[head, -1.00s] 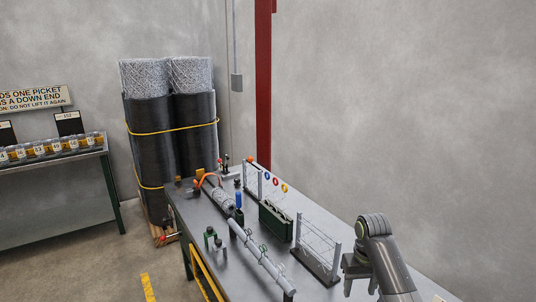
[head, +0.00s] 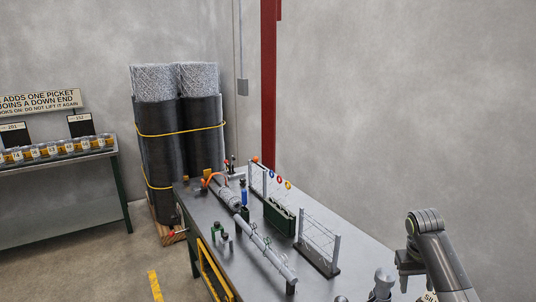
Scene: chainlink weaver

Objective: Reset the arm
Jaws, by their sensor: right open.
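My right arm comes in at the lower right, and its gripper (head: 415,281) points down, open and empty, over the right near part of the metal workbench (head: 350,252). It is apart from the wire rack (head: 318,250) to its left. My left gripper does not show.
The bench holds a long tube with wire coils (head: 263,251), a dark green bin (head: 279,216), a rear rack with coloured rings (head: 279,180) and small green clamps (head: 217,231). A silver part (head: 381,284) stands near my right gripper. Strapped mesh rolls (head: 180,130) stand behind.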

